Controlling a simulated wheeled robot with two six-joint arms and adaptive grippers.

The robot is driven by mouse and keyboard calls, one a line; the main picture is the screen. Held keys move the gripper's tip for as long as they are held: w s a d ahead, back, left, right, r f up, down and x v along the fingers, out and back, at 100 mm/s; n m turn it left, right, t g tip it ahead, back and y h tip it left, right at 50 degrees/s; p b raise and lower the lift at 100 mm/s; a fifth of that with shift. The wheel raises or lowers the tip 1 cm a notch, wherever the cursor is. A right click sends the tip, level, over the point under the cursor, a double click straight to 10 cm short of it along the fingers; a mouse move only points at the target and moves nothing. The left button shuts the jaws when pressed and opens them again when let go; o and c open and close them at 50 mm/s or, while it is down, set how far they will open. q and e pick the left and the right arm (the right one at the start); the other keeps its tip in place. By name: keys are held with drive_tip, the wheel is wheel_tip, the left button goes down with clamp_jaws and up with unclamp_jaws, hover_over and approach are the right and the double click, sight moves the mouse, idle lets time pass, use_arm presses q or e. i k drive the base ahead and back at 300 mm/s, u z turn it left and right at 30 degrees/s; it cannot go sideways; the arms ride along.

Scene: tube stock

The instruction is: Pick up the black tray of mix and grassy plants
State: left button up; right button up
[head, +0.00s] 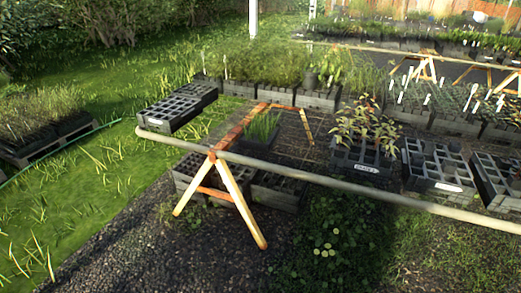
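Grassy green plants (262,126) stand in a small dark tray (256,144) at the middle of the head view, just behind the long pale pole. A black tray (362,162) with a white label holds taller reddish-green leafy plants (366,124) to the right. I cannot tell which tray the task's name fits. Both stand upright. Neither of my grippers is in view.
A pale pole (330,178) on a wooden A-frame (230,190) runs across the front. An empty-looking celled tray (178,107) is at its left end; more trays (438,170) stand right. Planted trays line the back. Grass and gravel (130,240) lie open at front left.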

sight(260, 136)
drive_tip(key=u, duration=0.55)
drive_tip(key=i, duration=0.55)
drive_tip(key=u, duration=0.75)
drive_tip(key=i, duration=1.2)
drive_tip(key=z, duration=0.65)
drive_tip(key=i, duration=0.8)
drive_tip(key=z, duration=0.8)
